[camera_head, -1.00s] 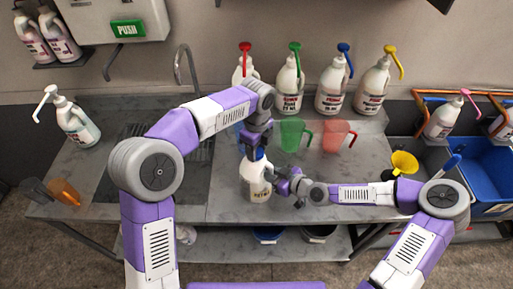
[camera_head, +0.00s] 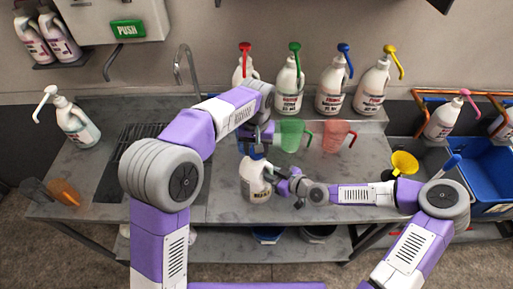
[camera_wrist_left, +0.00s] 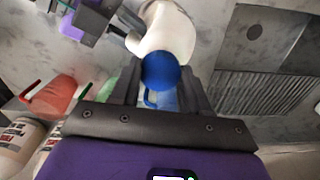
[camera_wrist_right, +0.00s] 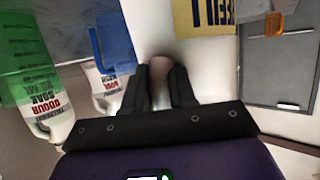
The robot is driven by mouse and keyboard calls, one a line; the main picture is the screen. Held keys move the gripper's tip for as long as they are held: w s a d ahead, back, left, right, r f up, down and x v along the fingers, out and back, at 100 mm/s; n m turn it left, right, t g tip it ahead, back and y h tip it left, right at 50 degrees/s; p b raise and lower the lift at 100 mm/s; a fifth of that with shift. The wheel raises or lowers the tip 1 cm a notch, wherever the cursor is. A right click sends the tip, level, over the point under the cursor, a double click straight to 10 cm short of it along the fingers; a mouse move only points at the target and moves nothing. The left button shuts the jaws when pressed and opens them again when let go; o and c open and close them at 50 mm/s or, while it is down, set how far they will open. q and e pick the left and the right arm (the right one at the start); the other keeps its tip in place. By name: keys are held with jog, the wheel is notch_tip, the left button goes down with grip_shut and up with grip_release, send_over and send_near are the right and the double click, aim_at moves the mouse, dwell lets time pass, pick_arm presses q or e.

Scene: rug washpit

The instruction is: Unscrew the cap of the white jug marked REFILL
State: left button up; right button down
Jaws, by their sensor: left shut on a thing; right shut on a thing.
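The white jug (camera_head: 252,178) stands upright on the steel counter, its label low on the front. Part of its yellow label (camera_wrist_right: 208,18) shows in the right wrist view, its letters cut off. Its round blue cap (camera_wrist_left: 161,71) is at the top of the jug, between the left fingers in the left wrist view. My left gripper (camera_head: 257,150) comes down from above and is shut on the cap. My right gripper (camera_head: 284,185) comes from the right and is shut on the jug's handle (camera_wrist_right: 158,70). Whether the cap is loose on the neck cannot be told.
Clear green (camera_head: 291,134) and red (camera_head: 336,136) measuring jugs stand just behind. Several pump bottles, one with a blue pump (camera_head: 332,88), line the back ledge. A sink with a drain rack (camera_head: 135,150) is left. The front counter (camera_head: 330,213) is clear.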

pick_arm(q)
jog(key=n, duration=1.5)
jog(key=shift+r, duration=0.2)
jog(key=shift+r, duration=0.95)
jog(key=shift+r, duration=2)
pick_arm(e)
jog(key=c, duration=0.8)
grip_release()
jog(key=shift+c, duration=0.2)
